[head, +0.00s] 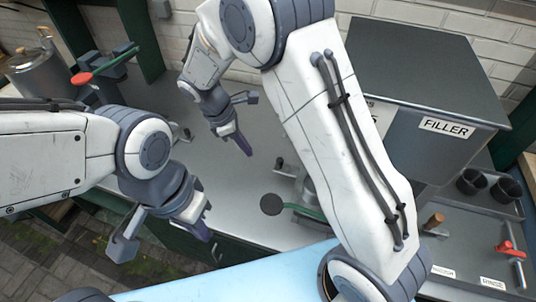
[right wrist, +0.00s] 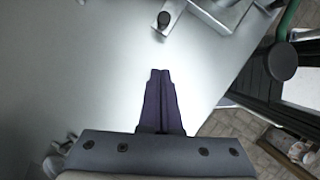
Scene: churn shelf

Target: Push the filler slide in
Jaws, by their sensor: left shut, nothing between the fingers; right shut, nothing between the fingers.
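The grey filler box (head: 446,127), labelled FILLER, stands at the right, partly hidden by my right arm. Beside it, a small metal part with an upright dark peg (head: 280,163) sits on the grey worktop; I cannot tell for sure that this is the slide. The peg also shows at the top of the right wrist view (right wrist: 165,19), on a metal piece. My right gripper (head: 243,146) is shut and empty above the worktop, left of the peg and apart from it; its closed fingers (right wrist: 159,75) point toward the peg. My left gripper (head: 202,229) is shut and empty near the front edge.
A round dark knob (head: 271,204) on a green lever juts near the worktop's front edge. A red-knobbed lever (head: 81,78) and a metal churn (head: 45,72) stand at the left. Dark cups (head: 471,181) and a red valve handle (head: 507,248) are at the right.

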